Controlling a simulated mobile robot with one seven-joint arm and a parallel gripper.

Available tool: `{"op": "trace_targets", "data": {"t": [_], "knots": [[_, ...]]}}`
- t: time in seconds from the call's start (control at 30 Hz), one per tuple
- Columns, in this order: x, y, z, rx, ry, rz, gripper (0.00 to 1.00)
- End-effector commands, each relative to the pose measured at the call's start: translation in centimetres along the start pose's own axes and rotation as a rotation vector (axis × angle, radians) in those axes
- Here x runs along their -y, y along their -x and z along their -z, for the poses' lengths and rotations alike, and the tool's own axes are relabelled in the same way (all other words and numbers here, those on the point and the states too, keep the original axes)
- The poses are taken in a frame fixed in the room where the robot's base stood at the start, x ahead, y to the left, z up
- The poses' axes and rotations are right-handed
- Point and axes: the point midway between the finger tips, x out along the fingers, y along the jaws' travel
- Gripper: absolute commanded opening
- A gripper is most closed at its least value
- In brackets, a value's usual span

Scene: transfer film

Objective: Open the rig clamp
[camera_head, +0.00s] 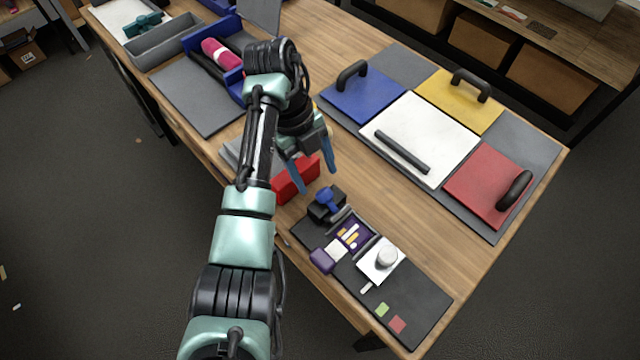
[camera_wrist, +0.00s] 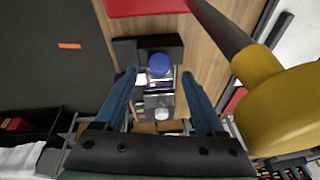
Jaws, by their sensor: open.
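The rig is a dark flat board (camera_head: 410,295) near the table's front edge. At its far left end stands a small black block with a blue knob on top (camera_head: 327,198), which looks like the clamp; a grey bar lies beside it. In the wrist view the blue knob (camera_wrist: 159,63) shows between my fingertips. My gripper (camera_head: 316,181) has its two blue fingers spread and empty, pointing down above and just behind the knob. No contact shows. Whether the clamp is open or shut cannot be made out.
A red block (camera_head: 297,182) stands close behind my fingers. The rig also carries a purple tray (camera_head: 352,236) and a white block with a round knob (camera_head: 382,260). A panel with coloured handled plates (camera_head: 405,135) lies to the right. Blue holders (camera_head: 215,65) stand at the back left.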

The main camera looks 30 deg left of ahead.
Motion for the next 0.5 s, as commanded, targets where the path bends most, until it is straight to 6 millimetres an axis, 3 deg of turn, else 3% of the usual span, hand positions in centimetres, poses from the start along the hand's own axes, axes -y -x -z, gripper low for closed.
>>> {"op": "trace_targets", "data": {"t": [0.03, 0.2, 0.5], "knots": [[0.0, 1.8, 0.0, 0.005, 0.001, 0.002, 0.72], [-0.1, 5.5, 0.1, 0.002, 0.003, 0.0, 0.72], [-0.1, 7.9, 0.0, 0.0, 0.003, -0.001, 0.72]]}}
